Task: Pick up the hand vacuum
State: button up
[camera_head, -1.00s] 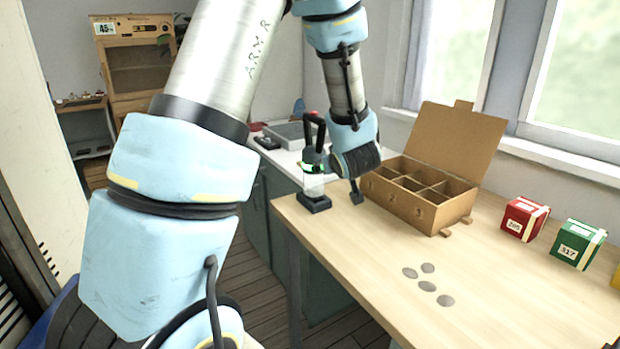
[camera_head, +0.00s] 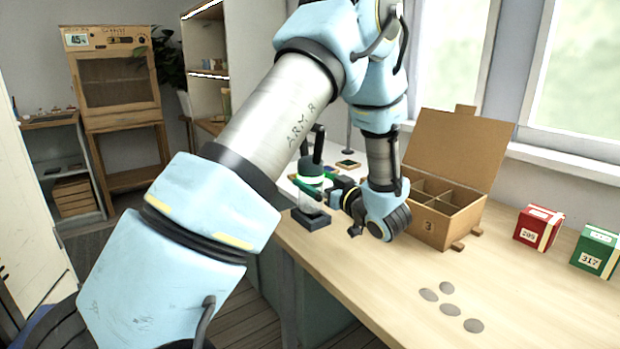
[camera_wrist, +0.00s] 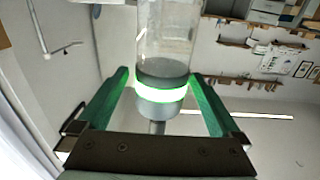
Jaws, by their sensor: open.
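The hand vacuum (camera_head: 311,200) stands upright at the left end of the wooden table, on a dark square base (camera_head: 310,219). It has a dark handle on top, a clear body and a glowing green-white ring. My gripper (camera_head: 329,190) is beside it at body height, coming from the right. In the wrist view the vacuum's clear body (camera_wrist: 165,42) and lit ring lie between the two green fingers of my open gripper (camera_wrist: 160,78). My arm hides part of the handle in the head view.
A cardboard box (camera_head: 436,222) with compartments and a raised lid stands just right of my wrist. Several grey discs (camera_head: 450,307) lie on the table (camera_head: 370,290). A red box (camera_head: 537,229) and a green box (camera_head: 595,250) stand at the right. The front table surface is mostly clear.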

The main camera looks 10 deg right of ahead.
aim_at(305, 174)
jog(key=p+x, duration=0.1)
jog(key=x, duration=0.3)
jog(key=shift+w+a+r+p, duration=0.15)
jog(key=shift+w+a+p, duration=0.1)
jog(key=shift+p, duration=0.1)
jog(key=shift+w+a, duration=0.1)
jog(key=shift+w, duration=0.2)
jog(key=c, duration=1.5)
